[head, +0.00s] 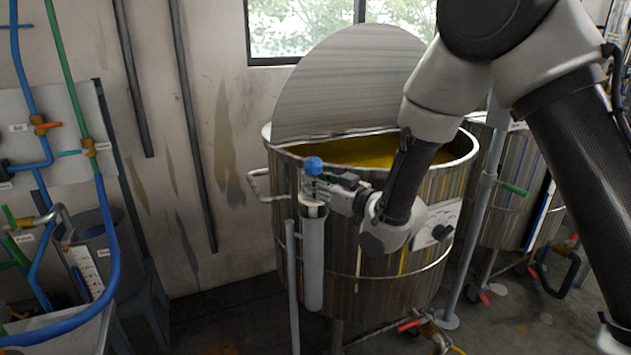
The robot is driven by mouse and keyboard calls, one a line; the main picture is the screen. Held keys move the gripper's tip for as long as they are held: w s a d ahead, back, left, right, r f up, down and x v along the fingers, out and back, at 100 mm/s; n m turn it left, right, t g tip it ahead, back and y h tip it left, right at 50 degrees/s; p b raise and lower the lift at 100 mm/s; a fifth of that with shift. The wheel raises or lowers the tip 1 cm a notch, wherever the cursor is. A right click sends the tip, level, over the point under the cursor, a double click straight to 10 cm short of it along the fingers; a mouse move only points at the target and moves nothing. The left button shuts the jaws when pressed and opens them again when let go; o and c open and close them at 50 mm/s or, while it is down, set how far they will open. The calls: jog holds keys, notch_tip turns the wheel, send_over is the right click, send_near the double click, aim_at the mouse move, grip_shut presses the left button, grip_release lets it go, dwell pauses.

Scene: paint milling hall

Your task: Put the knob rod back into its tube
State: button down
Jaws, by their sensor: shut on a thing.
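The blue ball knob (313,166) of the knob rod is at the front left of the open steel vat. My gripper (318,188) is shut on the rod just below the knob, reaching in from the right. The grey upright tube (314,262) is on the outside of the vat, directly below the gripper, with a pale collar at its top. The knob lines up roughly above the tube mouth. The gripper covers the rod, so I cannot tell how much of it is inside the tube.
The vat (385,275) holds yellow paint, and its round lid (350,80) stands raised behind. A handle (258,186) sticks out at its left. A second vat (515,185) stands at right. Blue and green pipes (108,235) are at left. Floor between is clear.

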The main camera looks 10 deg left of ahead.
jog(key=c, duration=1.3)
grip_release()
jog(key=shift+o, duration=0.2)
jog(key=v, duration=0.7)
jog(key=w+d+r+m+h, duration=0.1)
jog(key=d+r+m+h, duration=0.15)
jog(key=d, duration=0.55)
jog(key=w+d+r+m+h, duration=0.15)
jog(key=d+h, duration=0.25)
jog(key=d, duration=0.4)
jog(key=d+r+m+h, duration=0.1)
jog(key=d+r+h, duration=0.15)
jog(key=d, duration=0.55)
jog(key=s+d+r+m+g+h, duration=0.2)
jog(key=s+d+m+h, duration=0.25)
jog(key=s+d, duration=0.85)
jog(key=s+d+m+g+h, duration=0.1)
jog(key=s+d+g, duration=0.3)
jog(key=s, duration=1)
jog(key=shift+d, duration=0.85)
